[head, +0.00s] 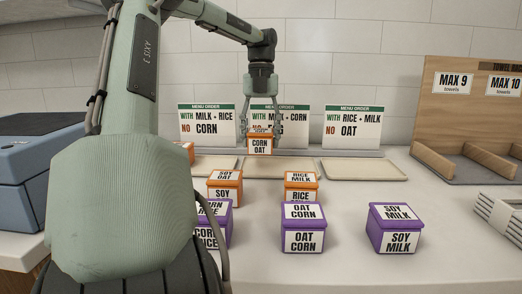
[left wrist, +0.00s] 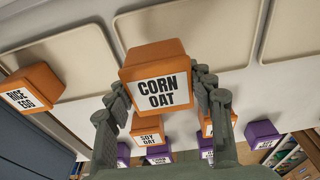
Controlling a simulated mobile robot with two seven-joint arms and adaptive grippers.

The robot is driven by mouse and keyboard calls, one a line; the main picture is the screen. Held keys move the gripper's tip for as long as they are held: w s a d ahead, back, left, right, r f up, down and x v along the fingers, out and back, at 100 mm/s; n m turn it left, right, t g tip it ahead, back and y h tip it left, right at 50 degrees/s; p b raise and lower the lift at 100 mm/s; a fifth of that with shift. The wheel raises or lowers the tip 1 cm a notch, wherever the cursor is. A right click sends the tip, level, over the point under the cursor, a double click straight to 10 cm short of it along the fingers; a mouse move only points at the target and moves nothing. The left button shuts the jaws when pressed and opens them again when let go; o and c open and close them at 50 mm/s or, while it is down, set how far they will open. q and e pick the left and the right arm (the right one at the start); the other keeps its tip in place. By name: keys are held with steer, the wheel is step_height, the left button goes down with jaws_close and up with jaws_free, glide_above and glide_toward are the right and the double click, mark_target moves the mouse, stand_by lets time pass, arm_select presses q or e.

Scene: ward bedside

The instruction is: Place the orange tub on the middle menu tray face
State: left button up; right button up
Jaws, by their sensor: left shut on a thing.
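The orange tub (head: 260,145) labelled CORN OAT is held in my left gripper (head: 261,131). In the left wrist view the tub (left wrist: 155,62) sits between both fingers, its label towards the camera. The middle menu tray (head: 297,170) is a flat beige tray against the back. The tub is in front of the middle menu card (head: 290,115) and appears above the tray; the exact gap cannot be told. The card reads WITH MILK + CORN, its lower line partly hidden. My right gripper is not in view.
Orange SOY OAT (head: 225,186) and RICE MILK (head: 301,187) tubs stand in front, with purple tubs (head: 395,229) nearer. An orange RICE EGG tub (left wrist: 30,88) stands at left. A wooden towel rack (head: 465,115) is at right.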

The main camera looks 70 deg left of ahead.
mark_target(260, 152)
arm_select(q)
step_height(260, 152, down, 4)
steer(key=shift+r, duration=0.25)
steer(key=shift+f, duration=0.2)
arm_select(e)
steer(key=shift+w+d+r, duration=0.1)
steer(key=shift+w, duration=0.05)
arm_select(q)
steer(key=shift+f, duration=0.15)
steer(key=o, duration=1.3)
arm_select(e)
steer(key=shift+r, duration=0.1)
arm_select(q)
steer(key=r, duration=0.3)
steer(key=a+r, duration=0.1)
steer(key=r, duration=0.3)
steer(key=r+p, duration=0.1)
steer(key=r, duration=0.3)
steer(key=shift+w+a, duration=0.2)
steer(key=shift+w, duration=0.15)
steer(key=shift+a+r, duration=0.1)
steer(key=shift+r, duration=0.45)
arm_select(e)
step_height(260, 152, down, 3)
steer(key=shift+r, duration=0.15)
